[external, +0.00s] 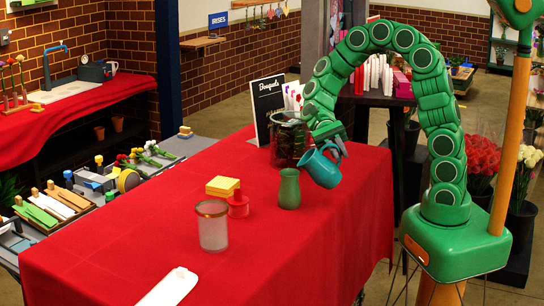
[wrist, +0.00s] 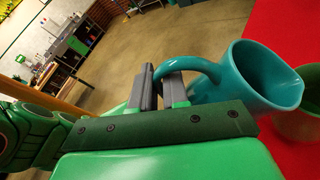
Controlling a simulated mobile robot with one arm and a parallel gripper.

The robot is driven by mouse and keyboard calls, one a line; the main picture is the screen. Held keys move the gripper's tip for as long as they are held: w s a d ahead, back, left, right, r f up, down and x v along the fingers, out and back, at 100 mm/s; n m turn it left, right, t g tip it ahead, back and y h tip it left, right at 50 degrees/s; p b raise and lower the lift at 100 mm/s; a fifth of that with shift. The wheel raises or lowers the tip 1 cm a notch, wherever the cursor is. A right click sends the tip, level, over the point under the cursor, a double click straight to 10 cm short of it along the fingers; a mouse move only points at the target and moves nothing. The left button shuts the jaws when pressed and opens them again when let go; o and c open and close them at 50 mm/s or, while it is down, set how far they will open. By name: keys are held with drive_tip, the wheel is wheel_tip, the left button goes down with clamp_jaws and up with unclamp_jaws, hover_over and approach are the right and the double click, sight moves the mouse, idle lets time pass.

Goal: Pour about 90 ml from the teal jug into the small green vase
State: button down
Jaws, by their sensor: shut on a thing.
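The teal jug (external: 320,167) is off the table in the external view, tilted with its mouth toward the small green vase. My gripper (external: 328,137) is shut on the jug's handle. In the wrist view my gripper (wrist: 160,88) closes on the handle, and the teal jug (wrist: 238,80) leans with its lip to the right. The small green vase (external: 289,189) stands upright on the red table, just left of and below the jug. Part of the green vase (wrist: 304,122) shows below the jug's lip in the wrist view. No stream of water shows, and the vase's inside is hidden.
The table's left part is clear.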

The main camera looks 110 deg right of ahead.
drive_tip(key=shift+w+d+r+m, duration=0.1)
drive_tip(key=shift+w+r+m, duration=0.15)
drive_tip(key=shift+r+m, duration=0.25)
drive_tip(key=shift+w+d+r+m+g+y, duration=0.1)
drive_tip(key=shift+w+r+m+g+y, duration=0.15)
drive_tip(key=shift+w+r+m, duration=0.25)
drive_tip(key=shift+w+d+r+m+g+y, duration=0.15)
drive_tip(key=shift+r+m+y, duration=0.15)
drive_tip(key=shift+r, duration=0.35)
idle(0.6)
drive_tip(key=shift+w+d+r+m+y, duration=0.1)
drive_tip(key=shift+w+r+m+y, duration=0.15)
drive_tip(key=shift+w+r+m, duration=0.5)
idle(1.5)
drive_tip(key=shift+w+d+r+m+g+p, duration=0.25)
drive_tip(key=shift+w+r+m+g+p, duration=0.15)
drive_tip(key=shift+w, duration=0.2)
idle(0.5)
drive_tip(key=shift+f, duration=0.15)
